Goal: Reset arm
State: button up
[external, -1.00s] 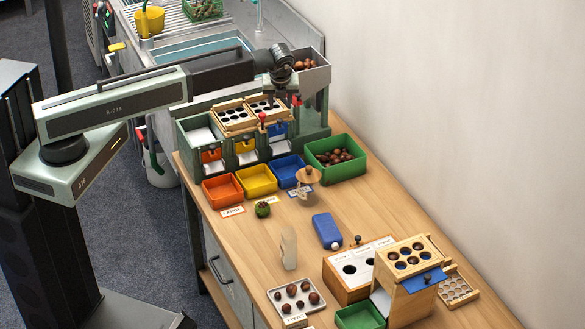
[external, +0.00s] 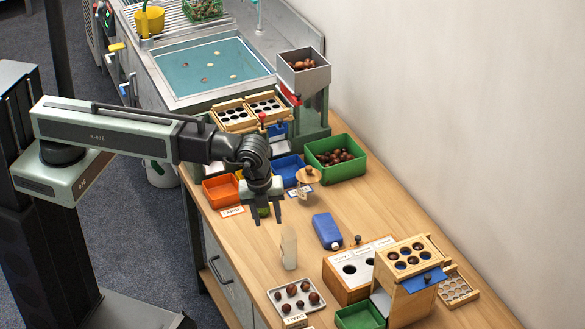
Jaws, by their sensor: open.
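My gripper (external: 268,219) points down over the left side of the wooden workbench (external: 385,205), just in front of the orange tray (external: 221,190) and the blue tray (external: 288,168). Its two dark fingers are apart with nothing between them. The green chestnut husk (external: 263,211) is mostly hidden behind the fingers. The yellow tray is almost wholly hidden by my arm. The sorting machine's wooden hole plates (external: 250,113) show behind my arm, and its grey hopper (external: 304,76) holds chestnuts.
A green bin (external: 336,158) of chestnuts stands behind my gripper to the right. A pale upright object (external: 289,248), a blue block (external: 327,231), a white chestnut tray (external: 296,296) and a wooden box (external: 358,268) stand in front. A sink (external: 208,65) with water lies at the back.

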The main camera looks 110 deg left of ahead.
jog(key=s+d+n+h, duration=0.1)
jog(key=s+d+n, duration=0.6)
jog(key=n, duration=0.6)
jog(key=shift+d+f+n+g+h, duration=0.2)
jog(key=shift+d+n+g+h, duration=0.15)
jog(key=shift+d, duration=0.2)
jog(key=shift+s, duration=0.1)
dwell(0.5)
